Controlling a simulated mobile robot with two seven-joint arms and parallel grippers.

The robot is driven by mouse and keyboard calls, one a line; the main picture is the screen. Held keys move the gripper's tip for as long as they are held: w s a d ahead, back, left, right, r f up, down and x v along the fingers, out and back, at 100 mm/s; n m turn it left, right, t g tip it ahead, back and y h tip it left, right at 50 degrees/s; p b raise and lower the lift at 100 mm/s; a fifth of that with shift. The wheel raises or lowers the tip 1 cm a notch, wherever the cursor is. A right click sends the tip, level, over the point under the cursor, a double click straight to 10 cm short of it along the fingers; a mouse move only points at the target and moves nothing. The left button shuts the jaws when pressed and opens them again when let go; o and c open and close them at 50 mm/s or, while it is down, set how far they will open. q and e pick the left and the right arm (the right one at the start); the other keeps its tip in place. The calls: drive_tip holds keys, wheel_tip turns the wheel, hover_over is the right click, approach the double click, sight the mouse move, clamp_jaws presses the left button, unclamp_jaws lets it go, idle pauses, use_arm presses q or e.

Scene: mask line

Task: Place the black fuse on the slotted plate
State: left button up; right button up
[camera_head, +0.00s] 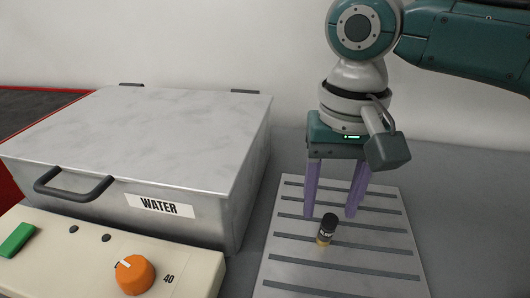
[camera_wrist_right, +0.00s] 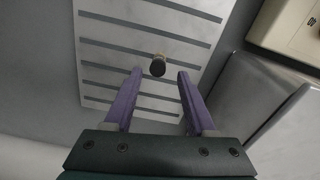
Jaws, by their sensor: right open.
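The black fuse (camera_head: 327,230) is a small cylinder with a black top and a yellowish lower end. It stands on the slotted plate (camera_head: 385,275), a pale board with several dark parallel slots. My right gripper (camera_head: 330,212) is open, its two purple fingers pointing down over the plate just behind the fuse. In the right wrist view the fuse (camera_wrist_right: 158,67) shows beyond the fingertips of the gripper (camera_wrist_right: 158,75), about midway between them and not gripped. The plate (camera_wrist_right: 105,60) also shows there. My left gripper is not in view.
A metal box (camera_head: 200,165) labelled WATER, with a dark front handle (camera_head: 75,190), stands left of the plate. In front of it is a cream panel (camera_head: 75,265) with an orange knob (camera_head: 134,275) and a green switch (camera_head: 17,240). Grey surface lies clear right of the plate.

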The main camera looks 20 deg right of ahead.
sight(327, 216)
wheel_tip(327, 216, up, 8)
drive_tip(key=p, duration=0.1)
drive_tip(key=s+a+f+n+t+y, duration=0.1)
drive_tip(key=s+a+f+n, duration=0.1)
drive_tip(key=s, duration=0.2)
drive_tip(key=s+a+f+n+t, duration=0.1)
drive_tip(key=s+a+f+n, duration=0.1)
drive_tip(key=s+f, duration=0.1)
drive_tip(key=s+a+f+n+t+y, duration=0.1)
drive_tip(key=s+a+f+n, duration=0.1)
drive_tip(key=s, duration=0.3)
drive_tip(key=shift+s+a+f+y, duration=0.15)
drive_tip(key=shift+a+f+y, duration=0.15)
drive_tip(key=shift+a+f, duration=0.25)
drive_tip(key=s+d+h, duration=0.2)
drive_tip(key=s+d, duration=0.3)
drive_tip(key=d, duration=0.1)
drive_tip(key=shift+s+d+t, duration=0.25)
drive_tip(key=shift+t, duration=0.05)
drive_tip(key=shift+r, duration=0.1)
